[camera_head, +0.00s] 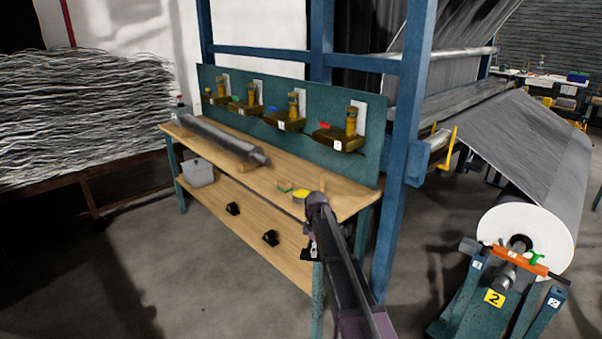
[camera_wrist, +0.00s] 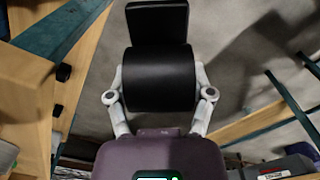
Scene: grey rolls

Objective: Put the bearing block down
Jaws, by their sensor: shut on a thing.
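My gripper (camera_wrist: 159,82) is shut on a black bearing block (camera_wrist: 158,45), with one pale finger on each side of its rounded body. A flat black plate rises from the block's far side. In the head view my gripper (camera_head: 311,242) is beside the workbench's right front, below top level; the block there is small and dark, partly hidden by my arm. Two similar black blocks, one to the left (camera_head: 233,208) and one nearer the middle (camera_head: 270,238), rest apart on the bench's lower shelf (camera_head: 245,229).
The wooden workbench top (camera_head: 225,150) holds a long grey roller (camera_head: 222,139) and a yellow round item (camera_head: 299,195). A grey bin (camera_head: 198,173) stands on the lower shelf's left. A blue post (camera_head: 403,150) stands behind the bench's right end. Open floor lies in front.

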